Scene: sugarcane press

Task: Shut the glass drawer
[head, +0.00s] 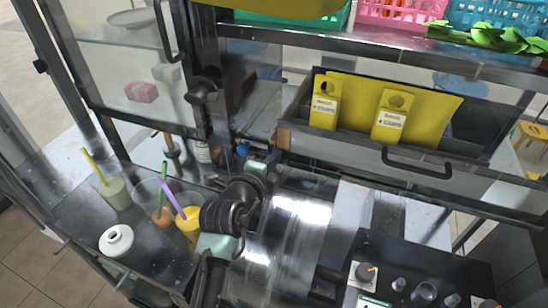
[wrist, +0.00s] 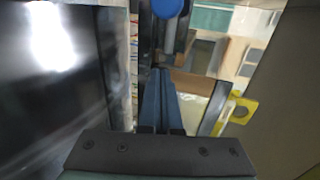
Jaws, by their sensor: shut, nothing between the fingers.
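The glass drawer (head: 400,160) is at the right in the head view, pulled out, with its open top showing. A black handle (head: 416,163) is on its front. Yellow tags (head: 390,112) stand inside it. My gripper (wrist: 160,76) has its dark blue fingers together and empty in the wrist view. It is near the drawer's left front corner, where a brown piece (wrist: 194,84) shows just right of the fingertips; I cannot tell whether they touch. In the head view my arm hides most of the fingers.
A counter at left holds cups with straws (head: 114,190) and a white ring-shaped lid (head: 116,240). A glass door with a handle (head: 166,30) is above them. A control panel (head: 420,275) is at the lower right. Coloured baskets (head: 400,12) line the shelf above.

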